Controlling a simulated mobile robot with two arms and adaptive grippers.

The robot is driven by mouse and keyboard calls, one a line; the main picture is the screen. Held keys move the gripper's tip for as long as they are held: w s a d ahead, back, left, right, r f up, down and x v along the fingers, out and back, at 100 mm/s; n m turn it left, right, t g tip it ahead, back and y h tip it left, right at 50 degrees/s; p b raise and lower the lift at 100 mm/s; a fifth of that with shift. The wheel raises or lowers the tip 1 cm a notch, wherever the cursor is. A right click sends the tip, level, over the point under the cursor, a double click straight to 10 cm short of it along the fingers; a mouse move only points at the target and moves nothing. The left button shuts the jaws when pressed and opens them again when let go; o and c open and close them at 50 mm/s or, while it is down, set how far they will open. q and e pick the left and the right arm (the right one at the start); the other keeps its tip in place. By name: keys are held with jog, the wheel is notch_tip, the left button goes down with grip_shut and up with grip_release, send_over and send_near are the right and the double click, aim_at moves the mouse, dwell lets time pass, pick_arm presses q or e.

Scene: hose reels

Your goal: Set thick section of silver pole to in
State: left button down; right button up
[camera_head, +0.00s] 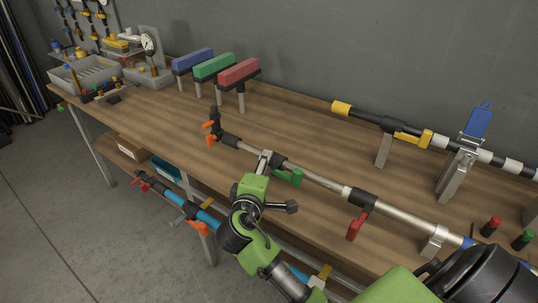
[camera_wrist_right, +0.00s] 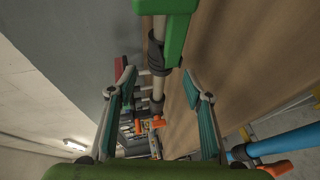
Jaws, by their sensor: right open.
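The silver pole (camera_head: 318,180) lies along the front of the workbench, running from upper left to lower right. Black collars divide it into sections. An orange-handled end (camera_head: 210,130) is at its left, a green handle (camera_head: 290,177) near its middle and a red handle (camera_head: 355,227) further right. My right gripper (camera_head: 264,160) is at the pole, just left of the green handle. In the right wrist view the right gripper (camera_wrist_right: 160,88) is open, with the pole (camera_wrist_right: 158,86) between its teal-padded fingers. I cannot tell whether they touch it. My left gripper is not in view.
Behind stands a black and white pole (camera_head: 370,117) on brackets. Blue, green and red T-shaped blocks (camera_head: 239,73) stand at the back left, and a grey bin (camera_head: 85,75) beyond them. A blue pipe (camera_head: 205,217) with orange and red handles hangs below the bench (camera_head: 160,115).

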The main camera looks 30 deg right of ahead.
jog(key=x, duration=0.6)
jog(key=shift+w+d+f+p, duration=0.15)
jog(key=shift+w+d+p, duration=0.05)
jog(key=shift+d+p, duration=0.1)
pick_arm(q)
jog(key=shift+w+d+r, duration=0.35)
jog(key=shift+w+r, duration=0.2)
pick_arm(e)
jog(key=shift+w+d+f, duration=0.2)
jog(key=shift+w+d, duration=0.15)
jog(key=shift+w, duration=0.1)
